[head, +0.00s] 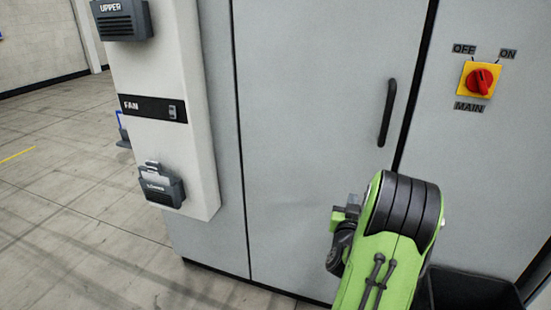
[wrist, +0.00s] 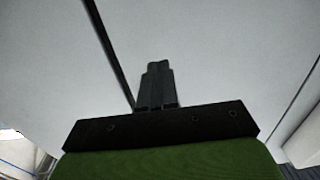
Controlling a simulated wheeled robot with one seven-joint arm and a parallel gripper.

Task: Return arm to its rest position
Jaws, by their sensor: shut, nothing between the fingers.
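My arm is green with black bands and is folded in front of the grey cabinet (head: 310,120) at the lower right of the head view. My gripper (wrist: 158,68) shows in the wrist view with its dark fingers together and nothing between them. The fingers stand in front of a plain grey cabinet face (wrist: 220,50); I cannot tell the distance to it. In the head view the fingers are hidden by the arm.
The cabinet door is closed, with a black handle (head: 387,112). A red and yellow main switch (head: 479,81) is at right. Floor (head: 70,200) at left is open.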

